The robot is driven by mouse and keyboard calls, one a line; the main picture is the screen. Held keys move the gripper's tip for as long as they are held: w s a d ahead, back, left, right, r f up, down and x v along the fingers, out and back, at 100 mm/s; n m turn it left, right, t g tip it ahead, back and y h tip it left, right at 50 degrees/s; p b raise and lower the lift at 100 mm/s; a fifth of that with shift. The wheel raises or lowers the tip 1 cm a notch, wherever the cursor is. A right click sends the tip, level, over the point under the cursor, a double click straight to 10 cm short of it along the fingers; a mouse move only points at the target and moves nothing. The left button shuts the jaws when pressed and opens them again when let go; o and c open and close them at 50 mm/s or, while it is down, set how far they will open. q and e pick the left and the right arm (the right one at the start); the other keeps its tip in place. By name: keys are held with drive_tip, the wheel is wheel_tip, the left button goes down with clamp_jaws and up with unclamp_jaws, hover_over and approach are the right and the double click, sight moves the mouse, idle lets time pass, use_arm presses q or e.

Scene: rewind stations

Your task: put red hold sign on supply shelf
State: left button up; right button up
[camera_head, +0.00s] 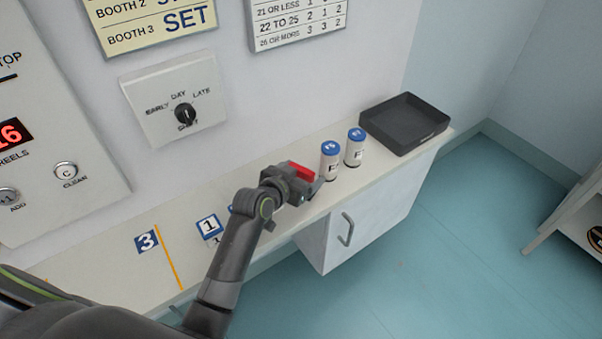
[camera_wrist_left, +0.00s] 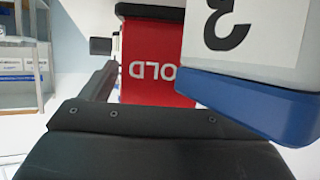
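The red hold sign (camera_head: 301,171) is at my left gripper (camera_head: 308,184), above the front of the long counter. In the left wrist view the red sign (camera_wrist_left: 150,72) shows upside-down white letters, partly hidden. It sits against the dark fingers, which look shut on it. A white object with a blue end and a black 3 (camera_wrist_left: 225,25) covers part of the sign's right side there. A shelf unit with boxes (camera_wrist_left: 20,70) shows at the left of the wrist view; whether it is the supply shelf I cannot tell. My right gripper is not in view.
A black tray (camera_head: 404,124) lies at the counter's right end. A block marked 1 (camera_head: 209,226) stands left. Open floor (camera_head: 440,250) lies right, before a white rack (camera_head: 576,212).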

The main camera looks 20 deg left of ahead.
use_arm(q)
drive_tip(key=shift+o, duration=0.2)
drive_tip(key=shift+r, duration=0.15)
drive_tip(key=v, duration=1.2)
drive_tip(key=shift+r, duration=0.1)
